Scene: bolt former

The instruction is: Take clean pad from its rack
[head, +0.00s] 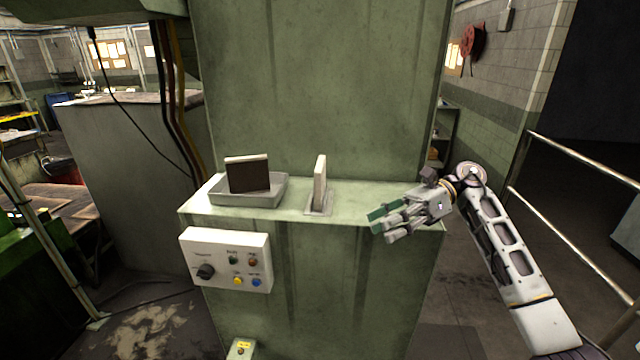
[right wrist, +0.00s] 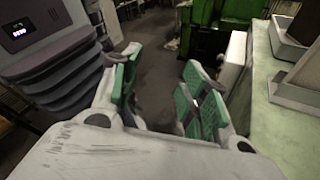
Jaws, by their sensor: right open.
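A pale, whitish pad (head: 320,178) stands upright in a small grey rack (head: 318,208) on the green ledge of the machine. A dark brown pad with a light top edge (head: 248,174) stands in a grey tray (head: 247,199) to the left of it. My right gripper (head: 382,220) is at the right end of the ledge, to the right of the rack and apart from it. In the right wrist view its green-lined fingers (right wrist: 163,98) are spread with nothing between them. My left gripper is out of view.
The green ledge (head: 345,207) is clear between the rack and my right gripper. A tall green machine wall (head: 320,80) rises behind. A white control box (head: 225,260) with a knob and buttons is on the front. A metal railing (head: 580,160) runs at the right.

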